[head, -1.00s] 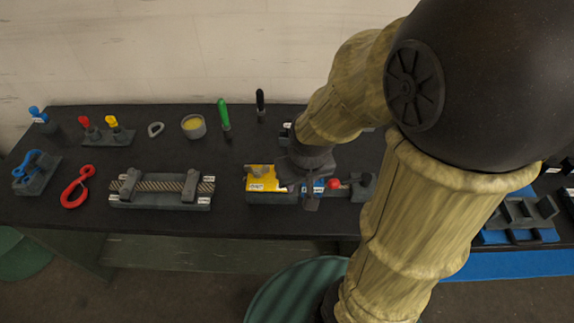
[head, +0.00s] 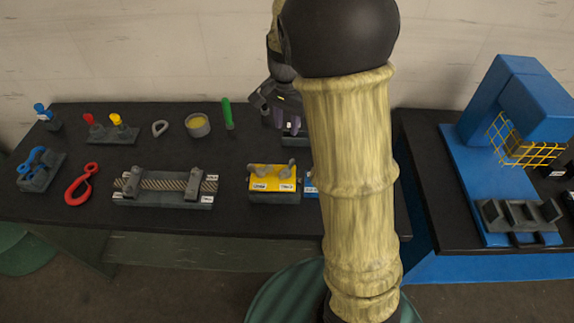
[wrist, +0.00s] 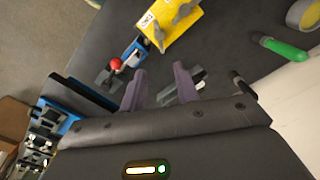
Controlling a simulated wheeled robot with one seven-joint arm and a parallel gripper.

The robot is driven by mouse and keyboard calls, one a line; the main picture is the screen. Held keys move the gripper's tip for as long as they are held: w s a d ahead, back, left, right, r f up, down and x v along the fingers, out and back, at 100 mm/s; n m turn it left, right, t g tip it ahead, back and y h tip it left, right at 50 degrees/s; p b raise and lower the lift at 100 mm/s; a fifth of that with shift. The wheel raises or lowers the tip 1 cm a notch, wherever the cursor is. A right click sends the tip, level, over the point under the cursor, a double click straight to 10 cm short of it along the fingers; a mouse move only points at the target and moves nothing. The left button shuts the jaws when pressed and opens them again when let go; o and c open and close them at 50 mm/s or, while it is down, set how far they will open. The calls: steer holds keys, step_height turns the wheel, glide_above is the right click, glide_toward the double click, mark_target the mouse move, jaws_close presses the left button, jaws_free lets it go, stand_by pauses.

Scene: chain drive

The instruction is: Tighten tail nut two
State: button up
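A yellow block (head: 265,184) stands near the front middle of the table, with two grey wing-shaped nuts on top, a left one (head: 257,171) and a right one (head: 288,169). Small white labels on its front are too small to read. The block also shows at the top of the wrist view (wrist: 172,40). My gripper (head: 290,124) is behind the block, over the back of the table, pointing down. In the wrist view its two purple fingers (wrist: 160,85) are apart with nothing held between them. A grey and white piece lies beyond them.
A blue fixture with a red knob (wrist: 116,63) sits beside the yellow block. A rope clamp fixture (head: 160,203), a red hook (head: 80,187), a yellow-filled cup (head: 197,125) and a green-handled tool (head: 227,115) lie left. A blue press (head: 515,100) stands right.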

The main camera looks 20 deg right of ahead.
mark_target(287, 166)
steer(key=shift+s+a, duration=0.1)
steer(key=shift+s, duration=0.1)
step_height(287, 166, down, 18)
steer(key=shift+w+r+p, duration=0.1)
steer(key=shift+r+p, duration=0.15)
steer(key=shift+p, duration=0.75)
steer(key=shift+c, duration=0.4)
steer(key=c, duration=0.6)
